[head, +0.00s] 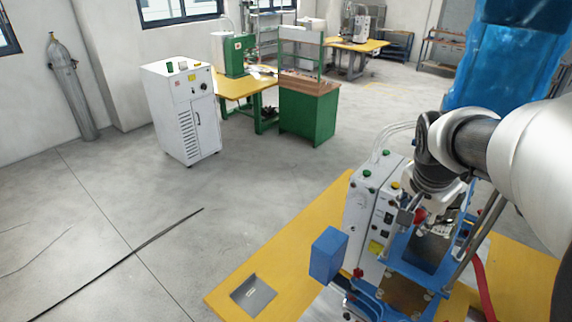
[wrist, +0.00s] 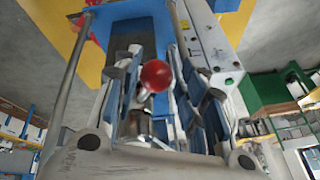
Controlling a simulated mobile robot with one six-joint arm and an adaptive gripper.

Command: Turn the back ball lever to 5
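A red ball (wrist: 156,76) on a pale metal stem shows in the middle of the wrist view. The two fingers of my open gripper (wrist: 160,92) stand on either side of it, with gaps that look clear; whether either finger touches it cannot be told. In the head view my gripper (head: 438,228) is over the blue-framed machine (head: 400,270), and a red knob (head: 421,215) shows beside it. I cannot tell for sure that this is the same ball. No scale or number 5 can be read in either view.
The machine's white control box (head: 362,210) with buttons stands left of my gripper on the yellow table (head: 285,255). A blue box (head: 328,254) and metal rods stand close by. A white cabinet (head: 182,110) and green bench (head: 308,110) are farther back.

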